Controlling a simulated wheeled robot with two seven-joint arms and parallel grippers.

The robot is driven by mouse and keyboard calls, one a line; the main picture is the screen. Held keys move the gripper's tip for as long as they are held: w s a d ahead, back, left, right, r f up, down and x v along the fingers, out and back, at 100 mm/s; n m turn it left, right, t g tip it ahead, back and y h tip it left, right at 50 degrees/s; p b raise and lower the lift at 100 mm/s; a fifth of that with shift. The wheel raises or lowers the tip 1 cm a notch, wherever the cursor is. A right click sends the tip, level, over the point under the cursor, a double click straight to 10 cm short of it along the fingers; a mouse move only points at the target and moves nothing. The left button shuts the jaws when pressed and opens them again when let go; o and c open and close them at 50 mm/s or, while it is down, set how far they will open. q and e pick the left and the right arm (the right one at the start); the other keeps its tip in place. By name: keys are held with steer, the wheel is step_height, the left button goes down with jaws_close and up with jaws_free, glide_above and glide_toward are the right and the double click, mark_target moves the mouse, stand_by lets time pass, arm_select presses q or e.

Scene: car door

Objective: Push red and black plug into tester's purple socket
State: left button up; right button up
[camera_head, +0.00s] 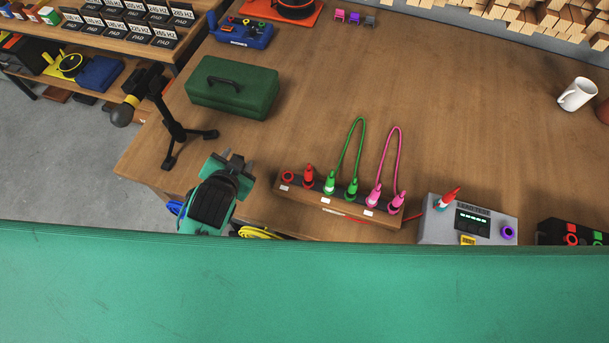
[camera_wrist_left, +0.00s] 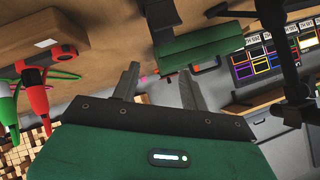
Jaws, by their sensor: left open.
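The red and black plug (camera_head: 308,176) stands upright in the wooden socket strip (camera_head: 340,216), beside an empty red socket (camera_head: 288,177). It also shows large at the left of the left wrist view (camera_wrist_left: 38,92). The grey tester (camera_head: 436,228) stands right of the strip; its purple socket (camera_head: 508,232) is at its right end and looks empty. My left gripper (camera_head: 238,159) is open and empty, left of the strip and apart from the plug. My right gripper is not in view.
Green and pink cabled plugs (camera_head: 347,187) fill the rest of the strip. A green toolbox (camera_head: 234,88) and a black tripod stand (camera_head: 178,130) are left of it. A black box (camera_head: 572,233) is right of the tester. The table behind the strip is clear.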

arm_select(q)
steer(key=w+d+r+m+t+h, duration=0.4)
steer(key=d+r+m, duration=0.25)
steer(key=r, duration=0.45)
steer(key=w+d+r+m+t+h, duration=0.3)
steer(key=d+r+m+t+h, duration=0.3)
steer(key=r, duration=0.5)
steer(key=s+d+r+m+g+h, duration=0.4)
steer(key=d+r+m+g+h, duration=0.25)
steer(key=d+m+h, duration=0.45)
steer(key=s+d+f+m+g+y, duration=0.1)
steer(key=s+d+m+g, duration=0.4)
steer(key=m+g, duration=0.6)
steer(key=s+d+f+m+g+y, duration=0.15)
steer(key=s+d+m+g, duration=0.25)
steer(key=s+m+g, duration=0.7)
steer(key=w+a+f+m+t+y+b, duration=0.1)
steer(key=w+a+f+m+t+y, duration=0.15)
steer(key=f+m+y, duration=0.4)
steer(key=w+a+f+m+t+y, duration=0.1)
steer(key=w+a+f+m+y, duration=0.15)
steer(key=f+m+y, duration=0.35)
steer(key=w+a+f+m+t+y, duration=0.1)
steer(key=w+a+f+t+y, duration=0.3)
steer(key=a, duration=0.6)
steer(key=w+y, duration=0.2)
steer(key=shift+w+m, duration=0.3)
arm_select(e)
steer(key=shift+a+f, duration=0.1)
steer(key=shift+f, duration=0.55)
